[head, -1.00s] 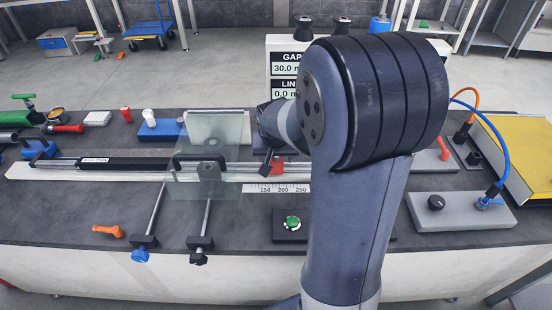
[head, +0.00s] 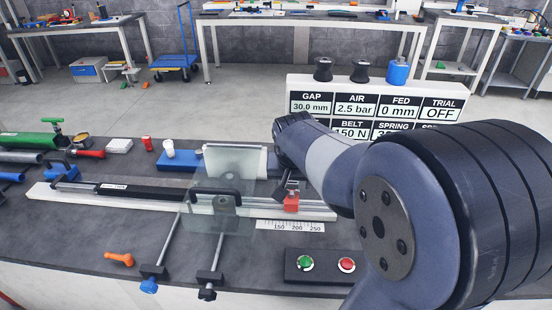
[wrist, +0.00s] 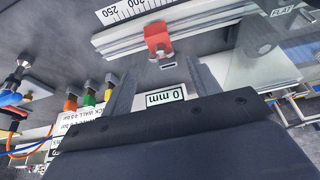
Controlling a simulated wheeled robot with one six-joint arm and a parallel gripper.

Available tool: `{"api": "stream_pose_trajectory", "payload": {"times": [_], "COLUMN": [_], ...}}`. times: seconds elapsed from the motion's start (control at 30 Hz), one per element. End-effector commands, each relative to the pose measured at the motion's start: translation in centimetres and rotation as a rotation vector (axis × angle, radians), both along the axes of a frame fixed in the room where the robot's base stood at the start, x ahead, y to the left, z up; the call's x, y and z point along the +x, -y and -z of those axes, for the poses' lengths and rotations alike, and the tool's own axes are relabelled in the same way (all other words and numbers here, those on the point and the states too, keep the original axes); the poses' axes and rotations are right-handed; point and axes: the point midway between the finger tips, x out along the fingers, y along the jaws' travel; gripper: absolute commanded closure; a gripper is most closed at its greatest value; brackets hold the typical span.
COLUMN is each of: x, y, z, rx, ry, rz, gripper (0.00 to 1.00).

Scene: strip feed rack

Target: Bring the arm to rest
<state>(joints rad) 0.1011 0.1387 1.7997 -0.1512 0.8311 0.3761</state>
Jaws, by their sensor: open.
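My arm folds in from the right of the head view, its big elbow at the lower right. Its wrist end reaches over the back of the bench beside the red block (head: 291,203) on the rail. My gripper (wrist: 163,85) shows in the wrist view as two dark fingers spread apart with nothing between them. The red block (wrist: 157,38) on the pale rail (wrist: 200,35) lies beyond the fingertips, apart from them. The gripper's fingers are hard to make out in the head view.
A clear guard plate (head: 222,180) stands left of the wrist. The display panel (head: 375,100) rises close behind the arm. A button box (head: 325,265) with green and red buttons sits at the front edge. An orange handle (head: 120,259) lies front left. The bench's right side is hidden by my arm.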

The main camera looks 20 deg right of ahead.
Motion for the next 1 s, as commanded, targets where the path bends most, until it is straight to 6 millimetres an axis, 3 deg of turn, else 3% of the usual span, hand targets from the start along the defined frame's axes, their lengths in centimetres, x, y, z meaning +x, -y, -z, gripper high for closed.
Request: {"api": "stream_pose_trajectory", "payload": {"times": [0.17, 0.6, 0.83, 1.0], "x": [0.5, 3.0, 3.7, 3.7], "y": [0.3, 1.3, 1.6, 1.8], "z": [1.6, 8.1, 9.9, 9.9], "rx": [0.0, 0.0, 0.0, 0.0], "ry": [-0.005, -0.005, -0.002, 0.0], "rz": [0.001, 0.001, 0.001, 0.0], "gripper": [0.42, 0.42, 0.42, 0.42]}}
